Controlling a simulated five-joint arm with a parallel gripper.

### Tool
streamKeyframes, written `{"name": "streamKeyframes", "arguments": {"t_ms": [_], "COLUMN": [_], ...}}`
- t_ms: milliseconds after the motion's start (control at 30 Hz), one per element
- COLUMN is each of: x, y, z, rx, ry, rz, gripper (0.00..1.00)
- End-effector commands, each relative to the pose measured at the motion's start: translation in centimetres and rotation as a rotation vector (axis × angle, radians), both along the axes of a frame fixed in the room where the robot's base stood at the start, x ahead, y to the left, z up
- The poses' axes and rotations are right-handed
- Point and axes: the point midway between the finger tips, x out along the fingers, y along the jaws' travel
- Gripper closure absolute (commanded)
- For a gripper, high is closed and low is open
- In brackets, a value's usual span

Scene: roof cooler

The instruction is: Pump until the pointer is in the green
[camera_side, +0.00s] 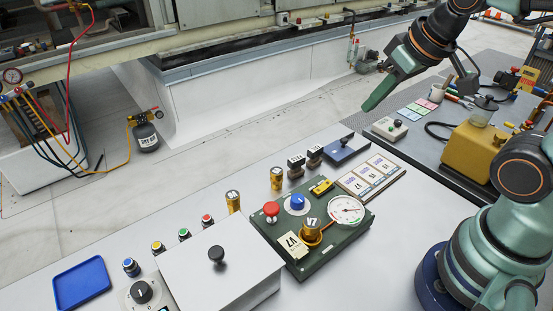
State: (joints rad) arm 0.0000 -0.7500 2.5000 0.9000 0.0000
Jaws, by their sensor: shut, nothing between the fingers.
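The round gauge (346,210) has a white face and sits at the right end of a dark green panel (322,250). A coloured arc shows on it, but the pointer is too small to read. On the same panel are a red mushroom button (271,209), a blue knob (297,202), a brass-coloured cap marked V7 (312,230) and a yellow block (321,187). I cannot tell which part is the pump. My gripper (368,106) is shut and empty, raised above and behind the panel, pointing down to the left, touching nothing.
A grey box with a black knob (217,254) stands left of the panel, with several coloured buttons behind it. A blue tray (82,284) lies at far left. Brass cylinders (277,178) and a label board (371,178) stand behind the panel. A yellow can (468,150) is at right.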

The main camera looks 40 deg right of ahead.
Motion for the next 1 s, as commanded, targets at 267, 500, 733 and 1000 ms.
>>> {"name": "streamKeyframes", "arguments": {"t_ms": [267,500,733,1000], "x": [0.0,2.0,4.4,4.5], "y": [0.0,3.5,11.6,18.2], "z": [0.0,-1.2,-3.8,-5.9], "rx": [0.001,0.068,0.232,0.372], "ry": [0.000,-0.020,-0.048,-0.046], "rz": [0.000,-0.007,-0.035,-0.062], "gripper": [1.00,1.00,1.00,1.00]}}
